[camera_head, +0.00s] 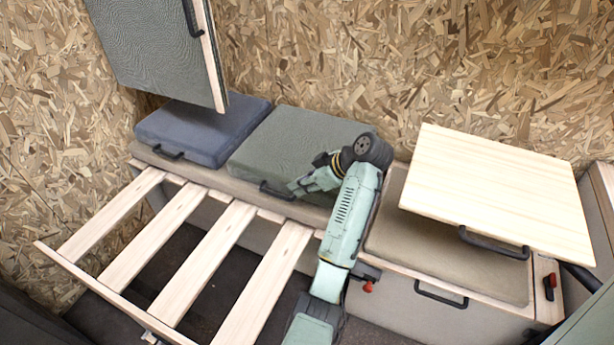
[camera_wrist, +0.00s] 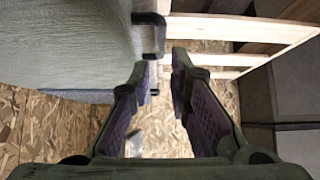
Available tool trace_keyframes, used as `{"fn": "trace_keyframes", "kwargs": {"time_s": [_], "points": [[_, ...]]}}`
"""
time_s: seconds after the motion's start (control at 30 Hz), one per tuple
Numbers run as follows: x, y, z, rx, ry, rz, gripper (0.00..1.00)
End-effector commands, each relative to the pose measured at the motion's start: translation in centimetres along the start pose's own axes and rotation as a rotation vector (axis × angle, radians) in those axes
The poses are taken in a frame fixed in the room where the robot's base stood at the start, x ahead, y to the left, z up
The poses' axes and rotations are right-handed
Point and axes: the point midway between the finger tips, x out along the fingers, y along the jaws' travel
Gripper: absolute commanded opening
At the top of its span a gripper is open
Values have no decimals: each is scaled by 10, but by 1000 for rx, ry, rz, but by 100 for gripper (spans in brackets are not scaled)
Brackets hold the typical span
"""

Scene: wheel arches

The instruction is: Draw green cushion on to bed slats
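The green cushion (camera_head: 305,140) lies flat on the bench against the back wall, beside the blue cushion. It fills the upper left of the wrist view (camera_wrist: 65,45). Its black handle (camera_head: 277,191) is on the front edge, facing the slats; it also shows in the wrist view (camera_wrist: 150,32). My gripper (camera_head: 295,188) is at the right end of that handle. In the wrist view my gripper (camera_wrist: 163,62) is open, with nothing between the fingers; the handle is just beyond the left fingertip. The bare bed slats (camera_head: 205,255) extend forward from the bench.
A blue cushion (camera_head: 203,130) with a handle sits left of the green one. A wooden board (camera_head: 500,190) with a handle is tilted over the right bench. A grey panel (camera_head: 160,50) hangs at upper left. Dark floor shows between the slats.

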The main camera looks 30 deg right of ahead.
Motion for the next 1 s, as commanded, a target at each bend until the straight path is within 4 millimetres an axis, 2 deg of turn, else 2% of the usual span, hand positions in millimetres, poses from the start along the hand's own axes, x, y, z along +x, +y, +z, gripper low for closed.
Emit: {"fn": "trace_keyframes", "kwargs": {"time_s": [0.33,0.47,1.0], "points": [[0,0,1,1,0,-2,18],[8,0,0,0,1,-3,18],[94,-1,0,1,0,-3,18]]}}
